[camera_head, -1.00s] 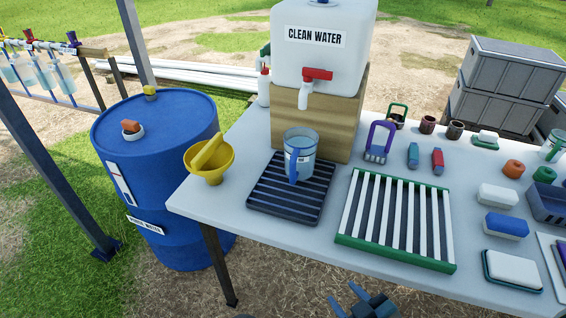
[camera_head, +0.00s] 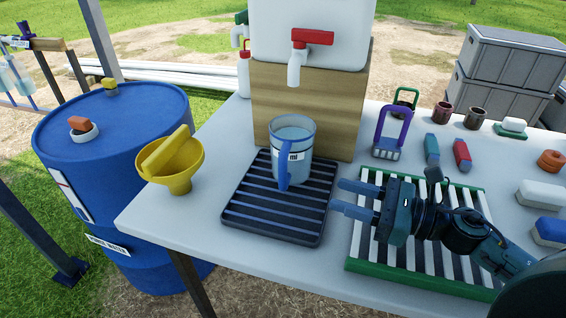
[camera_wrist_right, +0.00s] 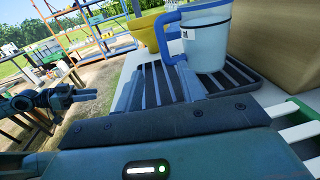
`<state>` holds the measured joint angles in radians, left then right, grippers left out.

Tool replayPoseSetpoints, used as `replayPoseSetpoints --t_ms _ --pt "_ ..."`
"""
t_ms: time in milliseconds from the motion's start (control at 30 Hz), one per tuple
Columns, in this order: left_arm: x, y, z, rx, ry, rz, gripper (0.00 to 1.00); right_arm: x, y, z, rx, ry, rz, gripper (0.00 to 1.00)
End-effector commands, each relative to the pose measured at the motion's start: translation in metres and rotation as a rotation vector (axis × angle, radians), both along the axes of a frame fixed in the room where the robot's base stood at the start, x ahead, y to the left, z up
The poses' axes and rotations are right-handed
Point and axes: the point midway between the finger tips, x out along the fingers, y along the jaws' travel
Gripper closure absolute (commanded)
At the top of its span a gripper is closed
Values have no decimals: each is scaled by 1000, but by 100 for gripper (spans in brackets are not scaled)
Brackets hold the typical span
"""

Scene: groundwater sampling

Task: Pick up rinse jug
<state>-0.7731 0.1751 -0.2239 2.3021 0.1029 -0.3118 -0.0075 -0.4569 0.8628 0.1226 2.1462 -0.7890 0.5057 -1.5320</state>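The rinse jug (camera_head: 298,150) is clear with a blue rim and handle and holds some liquid. It stands upright on a dark slatted drip tray (camera_head: 235,220), its handle facing the table's front. In the right wrist view the jug (camera_wrist_right: 208,45) shows ahead, with the handle to its left. My right gripper (camera_head: 337,197) is open and empty, to the right of the jug and apart from it, its fingers pointing left toward it. My left gripper is outside the head view; what looks like it (camera_wrist_right: 80,95) shows small at the left of the right wrist view.
A wooden block (camera_head: 310,100) with the clean-water container (camera_head: 345,30) stands behind the jug, its red tap above. A yellow funnel (camera_head: 178,180) stands left of the tray. A green-framed rack (camera_head: 365,265) lies under my right gripper. A blue drum (camera_head: 120,140) stands left of the table.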

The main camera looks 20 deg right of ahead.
Motion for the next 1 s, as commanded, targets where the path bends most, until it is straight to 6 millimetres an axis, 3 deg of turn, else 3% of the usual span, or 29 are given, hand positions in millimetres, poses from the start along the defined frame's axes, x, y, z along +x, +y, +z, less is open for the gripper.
replayPoseSetpoints --t_ms 600,1000 --pt "1 -5 0 -10 42 -7 64 48 53 1 5 0 -3 61" --pt "2 -9 -1 -13 77 -16 64 69 73 4 4 -1 -2 61"
